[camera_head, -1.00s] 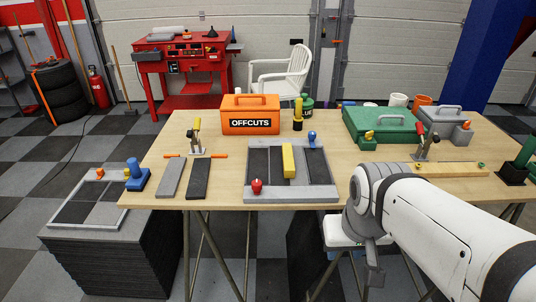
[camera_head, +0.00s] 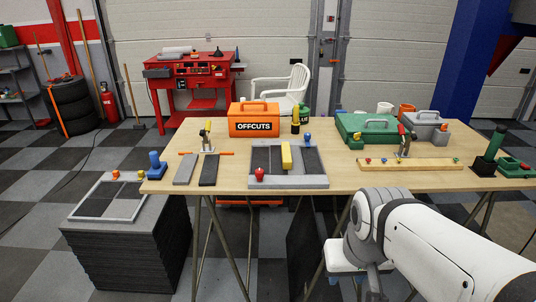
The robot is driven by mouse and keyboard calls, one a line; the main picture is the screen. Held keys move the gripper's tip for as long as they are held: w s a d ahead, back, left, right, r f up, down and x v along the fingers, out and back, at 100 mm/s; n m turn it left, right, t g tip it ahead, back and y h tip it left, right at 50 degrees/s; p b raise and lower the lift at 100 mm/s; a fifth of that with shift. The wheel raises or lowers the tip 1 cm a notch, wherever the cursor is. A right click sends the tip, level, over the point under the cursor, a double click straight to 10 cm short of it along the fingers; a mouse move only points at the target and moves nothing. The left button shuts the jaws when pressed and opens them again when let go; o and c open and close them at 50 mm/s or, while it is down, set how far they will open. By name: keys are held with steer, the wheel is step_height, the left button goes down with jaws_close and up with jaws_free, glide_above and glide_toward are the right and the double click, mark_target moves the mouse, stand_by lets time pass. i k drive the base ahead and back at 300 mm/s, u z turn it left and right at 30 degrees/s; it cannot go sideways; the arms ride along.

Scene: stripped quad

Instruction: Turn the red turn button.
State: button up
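A red knob (camera_head: 260,174) stands at the front left corner of a grey framed board (camera_head: 300,181) on the wooden table. I cannot tell for sure which is the turn button. My white arm comes in from the lower right, in front of the table. A grey part at its end (camera_head: 374,280) hangs low at the bottom edge, well apart from the red pieces. Its fingers cannot be made out.
On the table are an orange OFFCUTS box (camera_head: 254,121), a green case (camera_head: 350,126), a grey case (camera_head: 424,124), a wooden strip (camera_head: 425,165) and two dark bars. The stack (camera_head: 125,255) stands left of the table.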

mark_target(259, 173)
steer(key=u, duration=0.15)
steer(key=i, duration=0.95)
steer(key=z, duration=0.1)
